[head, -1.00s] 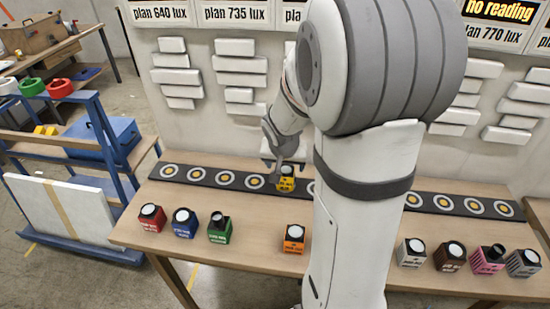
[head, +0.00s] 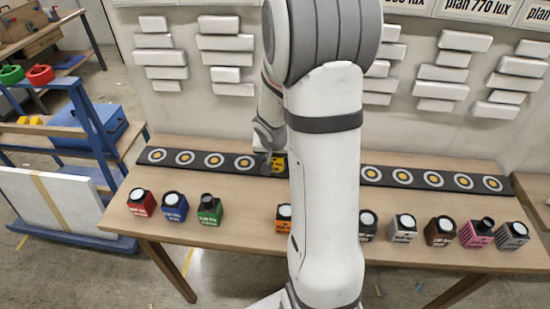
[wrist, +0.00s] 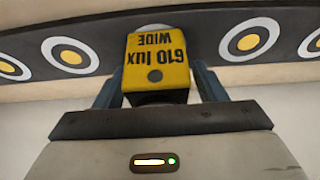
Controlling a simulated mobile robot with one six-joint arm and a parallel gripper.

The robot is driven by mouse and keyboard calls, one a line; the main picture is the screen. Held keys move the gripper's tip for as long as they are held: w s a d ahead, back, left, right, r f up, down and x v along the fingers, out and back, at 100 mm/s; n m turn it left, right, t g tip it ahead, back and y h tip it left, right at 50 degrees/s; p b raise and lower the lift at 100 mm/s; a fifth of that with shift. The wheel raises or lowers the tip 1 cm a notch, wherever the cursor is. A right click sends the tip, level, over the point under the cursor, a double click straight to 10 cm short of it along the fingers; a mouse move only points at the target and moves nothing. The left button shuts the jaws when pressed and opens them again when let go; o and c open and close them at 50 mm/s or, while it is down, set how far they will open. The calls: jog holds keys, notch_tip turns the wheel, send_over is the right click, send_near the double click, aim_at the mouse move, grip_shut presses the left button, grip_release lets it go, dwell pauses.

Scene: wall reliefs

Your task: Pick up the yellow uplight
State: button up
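The yellow uplight (head: 279,164) is a small block at the dark strip with ringed discs, partly hidden by my arm in the head view. In the wrist view the uplight (wrist: 158,62) shows the words "610 lux WIDE" upside down. My gripper (wrist: 157,88) has one blue-grey finger on each side of it, and both look pressed against its sides. In the head view my gripper (head: 268,160) is at the uplight's left. I cannot tell whether the uplight rests on the strip or is slightly above it.
The dark strip (head: 214,160) runs along the table's back. Red (head: 142,203), blue (head: 175,207), green (head: 209,210) and orange (head: 283,218) uplights stand in front, with several more on the right. Wall reliefs (head: 160,50) rise behind. A blue rack (head: 90,130) is at the left.

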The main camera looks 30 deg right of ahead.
jog(key=c, duration=1)
jog(key=shift+o, duration=0.2)
jog(key=shift+r, duration=0.1)
